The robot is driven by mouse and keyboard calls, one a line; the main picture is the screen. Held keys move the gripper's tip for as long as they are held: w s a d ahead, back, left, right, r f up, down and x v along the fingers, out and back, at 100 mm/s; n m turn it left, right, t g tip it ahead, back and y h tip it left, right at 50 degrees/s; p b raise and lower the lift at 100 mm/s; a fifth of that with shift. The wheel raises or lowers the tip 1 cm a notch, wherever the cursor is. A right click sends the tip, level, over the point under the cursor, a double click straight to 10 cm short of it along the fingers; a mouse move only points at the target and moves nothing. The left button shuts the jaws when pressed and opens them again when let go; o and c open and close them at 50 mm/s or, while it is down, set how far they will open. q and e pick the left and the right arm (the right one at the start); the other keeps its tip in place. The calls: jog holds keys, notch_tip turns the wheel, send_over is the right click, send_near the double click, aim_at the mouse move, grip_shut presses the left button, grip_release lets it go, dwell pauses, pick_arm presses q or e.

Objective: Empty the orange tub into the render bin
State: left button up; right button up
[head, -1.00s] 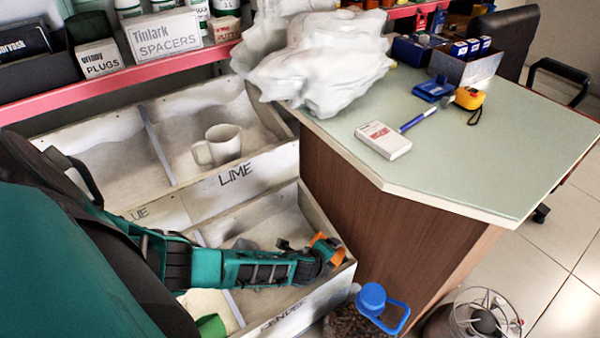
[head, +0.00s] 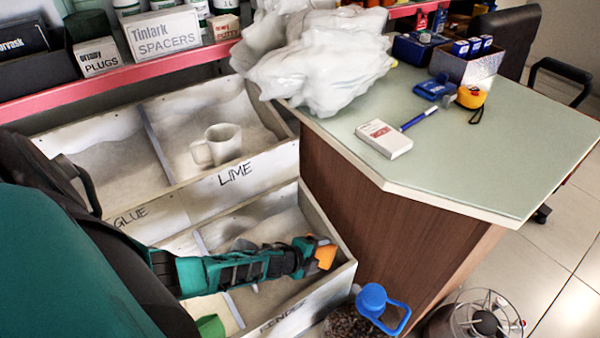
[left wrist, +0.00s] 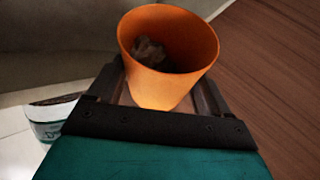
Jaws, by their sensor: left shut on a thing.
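My left gripper (head: 314,252) is shut on the orange tub (head: 327,257), above the right part of the render bin (head: 312,297). The bin's front label is partly cut off in the head view. In the left wrist view, the tub (left wrist: 170,45) sits between the fingers (left wrist: 165,95) with its mouth facing the camera. A brownish-grey lump shows inside the tub. The tub looks tilted in the head view, and its mouth is hard to make out there. My right gripper is not in view.
The counter (head: 480,160) stands close on the right.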

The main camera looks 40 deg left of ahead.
pick_arm(q)
jog(key=shift+a+h, duration=0.2)
jog(key=shift+h, duration=0.1)
jog(key=shift+s+a+f+n+t, duration=0.1)
jog(key=shift+a+f+n+t, duration=0.05)
jog(key=shift+f+n+t, duration=0.15)
dwell(0.4)
jog(key=shift+a+h, duration=0.1)
jog(key=shift+h, duration=0.3)
jog(key=shift+s+a+r+n+t, duration=0.1)
jog(key=shift+a+r+n+t, duration=0.2)
jog(key=shift+r, duration=0.15)
jog(key=shift+a+r+h, duration=0.1)
jog(key=shift+r+h, duration=0.25)
jog(key=shift+h, duration=0.15)
jog(key=shift+a+r+n, duration=0.15)
jog(key=shift+r+n, duration=0.15)
jog(key=shift+s+a+r+t+h, duration=0.1)
jog(key=shift+r+t+h, duration=0.1)
jog(key=shift+t+h, duration=0.1)
jog(key=shift+s+a+r+n, duration=0.1)
jog(key=shift+a+r+n, duration=0.2)
jog(key=shift+r, duration=0.15)
dwell(0.8)
jog(key=shift+a+r+t+h, duration=0.1)
jog(key=shift+r+t+h, duration=0.2)
jog(key=shift+r, duration=0.05)
